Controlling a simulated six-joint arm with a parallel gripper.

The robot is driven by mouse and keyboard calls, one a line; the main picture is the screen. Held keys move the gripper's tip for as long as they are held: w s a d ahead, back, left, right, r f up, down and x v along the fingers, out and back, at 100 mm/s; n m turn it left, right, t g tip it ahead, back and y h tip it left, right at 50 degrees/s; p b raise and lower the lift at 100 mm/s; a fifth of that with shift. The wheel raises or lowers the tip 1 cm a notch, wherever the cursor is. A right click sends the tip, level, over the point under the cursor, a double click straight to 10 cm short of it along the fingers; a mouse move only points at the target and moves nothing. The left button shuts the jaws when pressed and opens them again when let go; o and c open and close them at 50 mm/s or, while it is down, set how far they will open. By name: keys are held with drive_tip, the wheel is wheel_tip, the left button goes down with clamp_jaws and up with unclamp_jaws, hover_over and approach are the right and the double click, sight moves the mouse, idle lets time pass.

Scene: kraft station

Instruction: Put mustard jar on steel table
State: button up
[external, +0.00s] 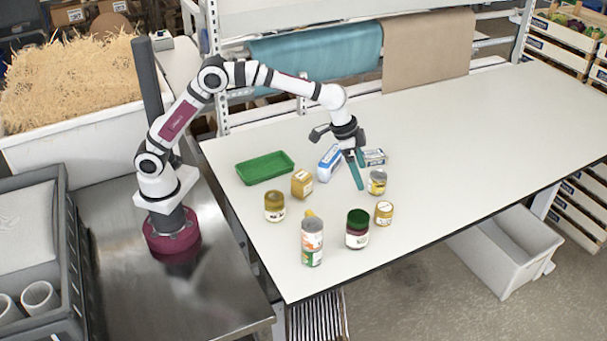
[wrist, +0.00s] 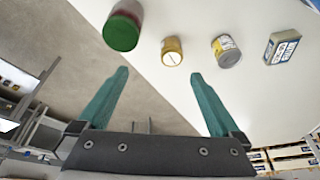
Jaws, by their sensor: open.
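Two jars have yellowish lids, and I cannot read which is mustard. One, with an olive-gold lid (external: 274,206), stands at the left of the white worktop. The other is a small yellow jar (external: 384,212), to the right of a green-lidded jar (external: 357,229); it also shows in the wrist view (wrist: 172,51). The steel table (external: 215,298) is at lower left, under my base, with bare room at its front. My gripper (external: 358,176) is open and empty above the worktop, its teal fingers apart in the wrist view (wrist: 160,105). Both jars are clear of the fingers.
A grey crate (external: 72,250) borders the steel table. The worktop's right side is clear.

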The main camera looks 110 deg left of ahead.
sight(383, 207)
drive_tip(key=shift+n+t, duration=0.3)
drive_tip(key=shift+n, duration=0.1)
drive_tip(key=a+x, duration=0.1)
drive_tip(key=x, duration=0.5)
drive_tip(key=a+x, duration=0.1)
drive_tip(key=x, duration=0.5)
drive_tip(key=a+x, duration=0.1)
drive_tip(key=x, duration=0.6)
drive_tip(key=shift+w+a+r, duration=0.25)
drive_tip(key=shift+w+r, duration=0.1)
drive_tip(key=shift+r, duration=0.1)
clamp_jaws()
